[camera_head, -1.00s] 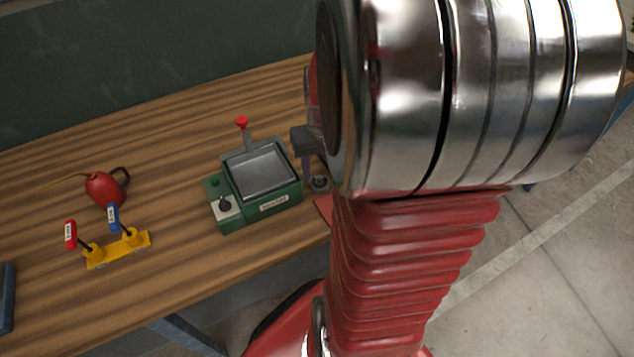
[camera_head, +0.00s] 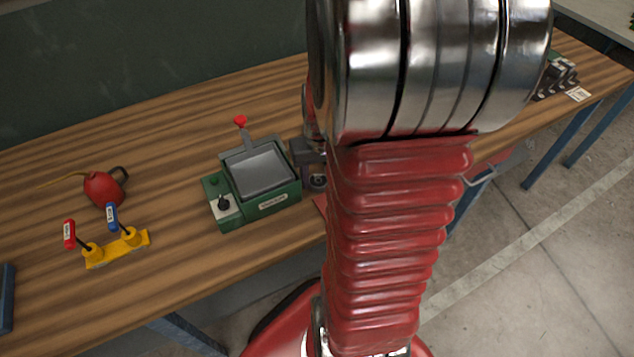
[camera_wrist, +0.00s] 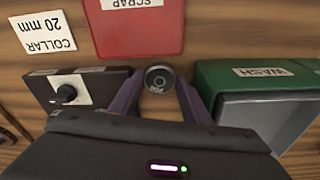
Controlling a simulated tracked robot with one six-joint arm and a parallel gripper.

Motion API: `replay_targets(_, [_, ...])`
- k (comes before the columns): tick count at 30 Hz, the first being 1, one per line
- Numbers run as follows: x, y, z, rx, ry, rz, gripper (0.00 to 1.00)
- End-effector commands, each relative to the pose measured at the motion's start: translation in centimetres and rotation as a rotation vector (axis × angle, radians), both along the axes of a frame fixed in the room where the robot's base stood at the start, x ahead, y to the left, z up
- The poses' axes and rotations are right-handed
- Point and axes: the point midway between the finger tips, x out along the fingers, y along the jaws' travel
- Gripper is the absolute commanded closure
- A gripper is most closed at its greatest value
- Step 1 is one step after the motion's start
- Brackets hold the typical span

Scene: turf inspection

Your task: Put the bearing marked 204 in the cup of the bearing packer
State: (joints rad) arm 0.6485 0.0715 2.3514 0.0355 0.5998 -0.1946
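A small round metal part with a dark middle, like a bearing (camera_wrist: 160,77), lies on the bench in the wrist view; I can read no number on it. The gripper's dark body and a finger show in the head view (camera_head: 307,165), partly hidden by my arm. I cannot make out the bearing packer or its cup.
A green wash machine (camera_wrist: 228,74) stands close on the right in the wrist view. A dark box with a knob (camera_wrist: 66,93) is on the left. A red scrap tray (camera_wrist: 137,38) and a collar label (camera_wrist: 43,33) lie beyond. A red oil can (camera_head: 103,188) stands further off.

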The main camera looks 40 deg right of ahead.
Motion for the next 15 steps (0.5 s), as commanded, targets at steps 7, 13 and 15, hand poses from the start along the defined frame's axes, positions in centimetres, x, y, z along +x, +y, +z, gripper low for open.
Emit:
replay_targets(7, [-0.01,-0.02,0.01,0.000,0.000,0.000,0.75])
replay_targets(13, [-0.01,-0.02,0.01,0.000,0.000,-0.001,0.89])
replay_targets(15, [0.00,-0.03,0.03,0.000,-0.001,-0.001,0.93])
